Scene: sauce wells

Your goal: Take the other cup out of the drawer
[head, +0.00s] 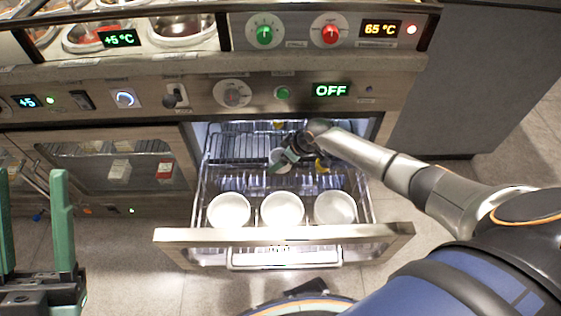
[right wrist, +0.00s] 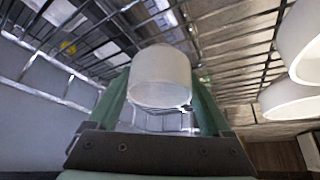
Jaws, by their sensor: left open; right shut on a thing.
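The drawer (head: 180,236) is pulled out below the counter. A small whitish cup (head: 279,158) is in its back part, partly hidden by my right gripper (head: 291,157). In the right wrist view the cup (right wrist: 161,76) sits between the green fingers of my right gripper (right wrist: 160,100), which is shut on it. I cannot tell whether the cup still touches the rack. My left gripper (head: 35,178) is open and empty at the left edge of the head view, outside the drawer.
Three white bowls (head: 282,209) stand in a row at the drawer's front. Wire racks and dividers (head: 237,146) surround the cup. A yellow item (head: 322,165) lies right of my right gripper. A glass-fronted cabinet (head: 95,165) is left of the drawer.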

